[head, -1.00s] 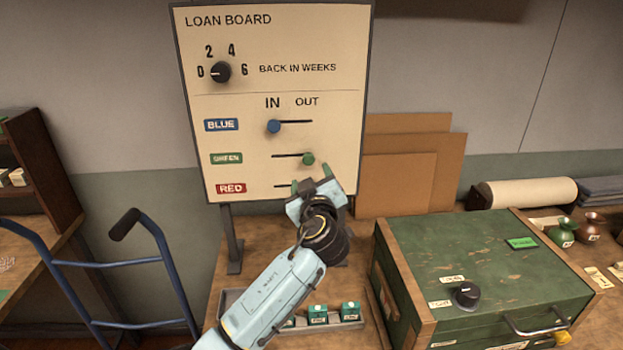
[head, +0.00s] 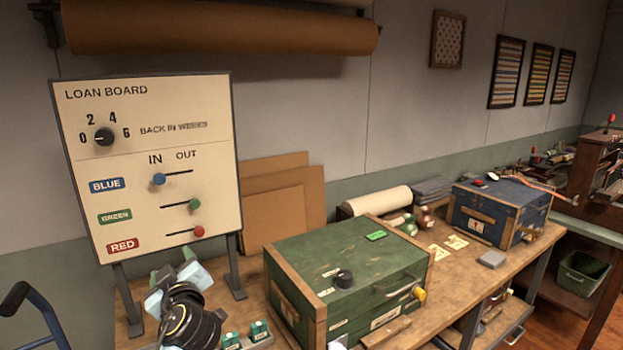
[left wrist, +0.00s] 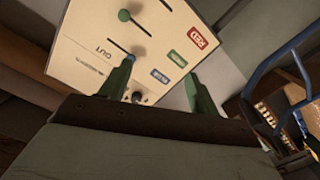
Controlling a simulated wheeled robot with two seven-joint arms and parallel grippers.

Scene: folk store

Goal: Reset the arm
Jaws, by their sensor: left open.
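My left gripper (head: 172,268) is below the lower edge of the loan board (head: 215,130), apart from it, with nothing between its fingers. Its two green fingers are spread in the left wrist view (left wrist: 160,85), with the board tilted behind them. On the board, the blue slider knob (head: 159,180) is at the IN end, while the green knob (head: 194,205) and the red knob (head: 199,232) are at the OUT end. The black weeks dial (head: 104,137) is at the upper left of the board. My right gripper does not show.
A green chest (head: 350,270) with a black knob and handle stands on the workbench right of the board. A blue chest (head: 488,212) stands farther back. Small green-labelled blocks (head: 259,330) sit by my arm. A blue hand truck (head: 28,310) is at lower left.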

